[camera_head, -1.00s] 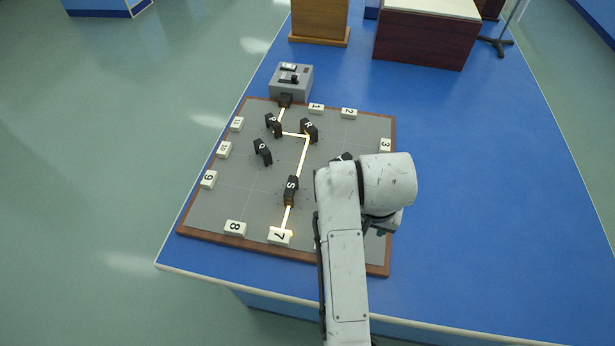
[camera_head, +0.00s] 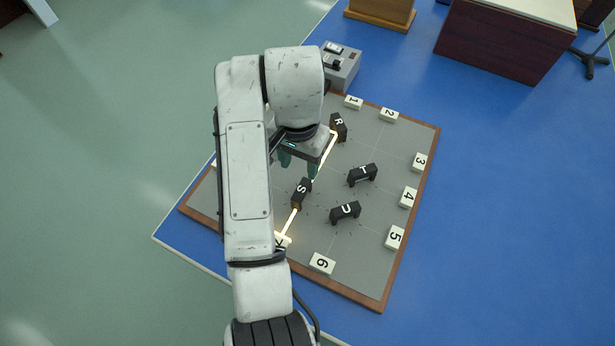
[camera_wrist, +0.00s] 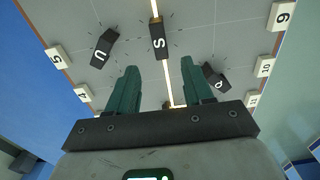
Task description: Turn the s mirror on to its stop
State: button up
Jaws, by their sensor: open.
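The s mirror (camera_head: 301,193) is a small dark block with a white S on its top, standing on the grey board. It also shows in the wrist view (camera_wrist: 158,40). A bright beam runs from the R mirror (camera_head: 339,127) to the s mirror and on toward the number 7 tag, which is mostly hidden by my arm. My gripper (camera_head: 298,165) is open and empty, with its green fingers above the board on the R side of the s mirror. In the wrist view the s mirror lies just beyond and between the fingertips (camera_wrist: 159,68), apart from them.
Mirrors T (camera_head: 363,174) and U (camera_head: 345,211) stand right of the s mirror. Another mirror (camera_wrist: 216,79) is by one finger in the wrist view. A grey box (camera_head: 341,68) sits behind the board. White number tags line the board's edge; my arm hides its left part.

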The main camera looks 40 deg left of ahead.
aim_at(301, 189)
notch_tip(301, 189, down, 10)
jog(key=shift+f, duration=0.1)
dwell(0.4)
grip_shut()
dwell(0.3)
